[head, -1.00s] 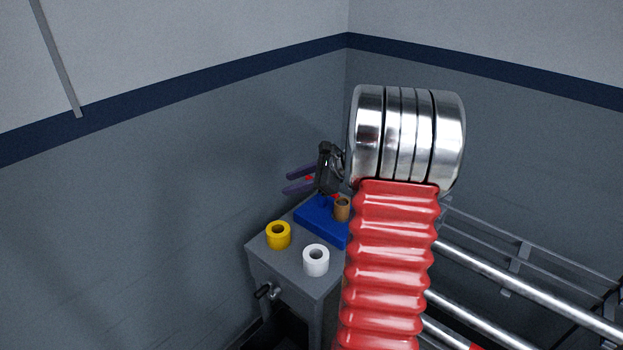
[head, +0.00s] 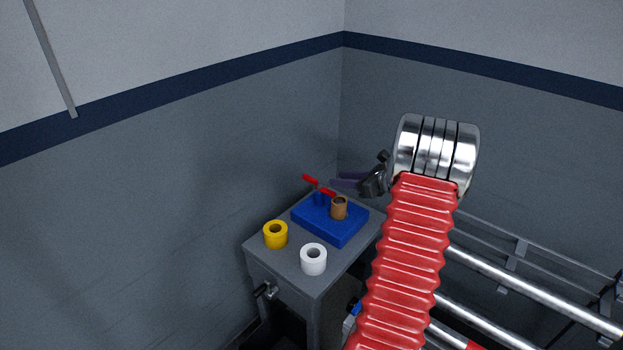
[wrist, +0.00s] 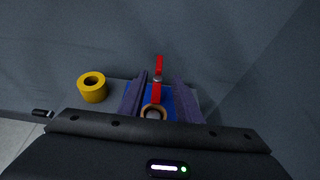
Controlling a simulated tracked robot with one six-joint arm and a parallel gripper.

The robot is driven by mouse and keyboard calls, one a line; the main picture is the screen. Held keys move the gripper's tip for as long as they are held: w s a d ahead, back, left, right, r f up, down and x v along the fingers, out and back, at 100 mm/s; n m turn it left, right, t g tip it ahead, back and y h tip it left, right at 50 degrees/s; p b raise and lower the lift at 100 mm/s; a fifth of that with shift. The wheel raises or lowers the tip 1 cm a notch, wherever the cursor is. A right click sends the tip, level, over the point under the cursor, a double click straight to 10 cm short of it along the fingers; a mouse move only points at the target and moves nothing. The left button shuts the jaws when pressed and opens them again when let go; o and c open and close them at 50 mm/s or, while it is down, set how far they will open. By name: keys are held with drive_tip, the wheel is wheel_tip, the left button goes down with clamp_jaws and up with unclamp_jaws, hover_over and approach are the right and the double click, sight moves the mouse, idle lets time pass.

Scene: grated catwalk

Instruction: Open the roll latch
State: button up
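The latch is a red lever (head: 313,182) on a short blue post, mounted on a blue base (head: 330,230). A brown roll (head: 339,209) stands upright on the base, and the lever's near end reaches close to its top. I cannot tell whether it lies over the roll. In the wrist view the red lever (wrist: 158,67) and brown roll (wrist: 153,113) show between the two purple fingers. My gripper (wrist: 160,77) is open and empty. In the head view my gripper (head: 340,180) is behind and right of the lever, with its fingers partly hidden.
The base sits on a grey cabinet top (head: 290,275). A yellow roll (head: 275,235) and a white roll (head: 313,259) stand at its front. Grey walls meet behind it. Metal rails (head: 530,285) run along the right.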

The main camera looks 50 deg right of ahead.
sight(309, 178)
drive_tip(key=x, duration=1.3)
drive_tip(key=shift+w+f, duration=0.1)
drive_tip(key=shift+w, duration=0.15)
drive_tip(key=shift+c, duration=0.5)
clamp_jaws()
drive_tip(key=shift+a, duration=0.1)
